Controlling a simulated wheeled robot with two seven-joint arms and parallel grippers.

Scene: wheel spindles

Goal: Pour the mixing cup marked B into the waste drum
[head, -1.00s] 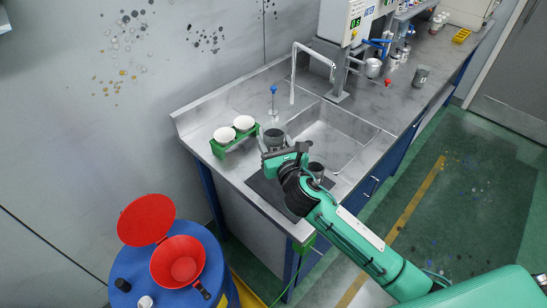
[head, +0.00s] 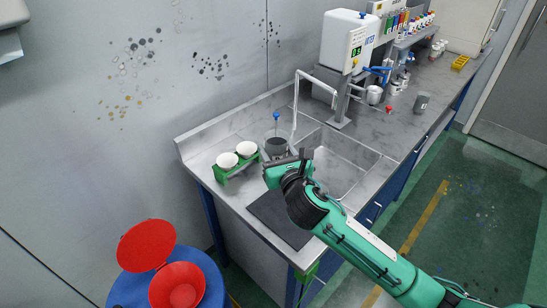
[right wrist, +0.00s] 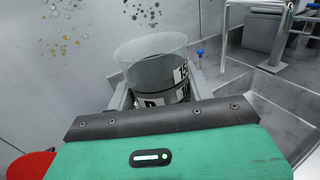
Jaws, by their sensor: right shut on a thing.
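My right gripper (head: 287,157) is shut on a dark grey cup (head: 276,146) in front of the sink's back left. In the right wrist view the cup (right wrist: 153,72) stands about upright between both fingers. Its upper wall is clear; a black and white label shows "15" and the top of a letter, cut off by my gripper, so I cannot read it for sure. The waste drum (head: 214,284) is blue, at lower left, with a red funnel (head: 178,285) and its red lid (head: 147,244) swung open.
A green rack (head: 231,172) with two white rounded things stands at the counter's left. A dark mat (head: 278,220) lies at the counter's front. A curved tap (head: 297,100) rises behind the sink.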

